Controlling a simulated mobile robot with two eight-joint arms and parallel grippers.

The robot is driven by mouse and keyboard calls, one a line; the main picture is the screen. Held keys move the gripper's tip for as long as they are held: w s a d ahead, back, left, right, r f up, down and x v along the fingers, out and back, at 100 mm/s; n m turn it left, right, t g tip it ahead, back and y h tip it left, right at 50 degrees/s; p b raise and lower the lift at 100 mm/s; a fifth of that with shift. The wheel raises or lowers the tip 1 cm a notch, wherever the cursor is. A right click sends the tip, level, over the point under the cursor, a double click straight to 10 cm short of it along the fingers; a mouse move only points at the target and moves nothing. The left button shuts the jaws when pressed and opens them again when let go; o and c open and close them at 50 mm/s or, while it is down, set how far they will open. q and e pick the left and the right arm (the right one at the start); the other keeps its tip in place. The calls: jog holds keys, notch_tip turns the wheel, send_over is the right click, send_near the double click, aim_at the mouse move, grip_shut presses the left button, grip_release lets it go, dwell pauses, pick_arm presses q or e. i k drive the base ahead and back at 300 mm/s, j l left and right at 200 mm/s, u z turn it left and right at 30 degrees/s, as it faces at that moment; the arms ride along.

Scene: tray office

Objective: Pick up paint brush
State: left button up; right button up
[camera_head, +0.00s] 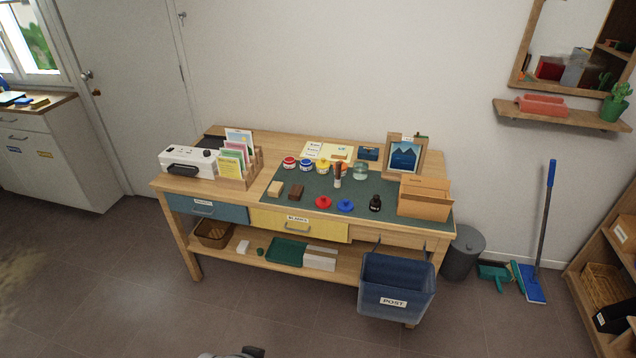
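What looks like the paint brush (337,175) stands out as a small dark-and-light upright shape on the dark green mat (405,189) of the wooden desk, right of the yellow paint pot (323,167). It is small, and I cannot tell whether it stands by itself or leans on something. Neither gripper can be made out. A grey and dark part of my own body shows at the bottom edge.
Paint pots, a glass jar (361,171), red (323,202) and blue (346,205) lids and a dark bottle (375,203) surround it. A card rack (238,182) and brown box (424,208) flank the mat. A blue post bin (395,285) hangs in front. Floor before the desk is clear.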

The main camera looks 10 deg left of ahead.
aim_at(338, 164)
jog(key=i+j+z, duration=0.2)
jog(key=z, duration=0.7)
jog(key=i+j+z, duration=0.2)
jog(key=j+z, duration=0.2)
jog(key=j, duration=0.25)
jog(key=j+z, duration=0.2)
jog(key=j, duration=0.15)
jog(key=i+j, duration=0.1)
jog(key=j, duration=0.5)
jog(key=i+j+z, duration=0.1)
jog(key=j, duration=0.5)
jog(key=i+j, duration=0.1)
jog(key=j, duration=0.5)
jog(key=l+z, duration=0.05)
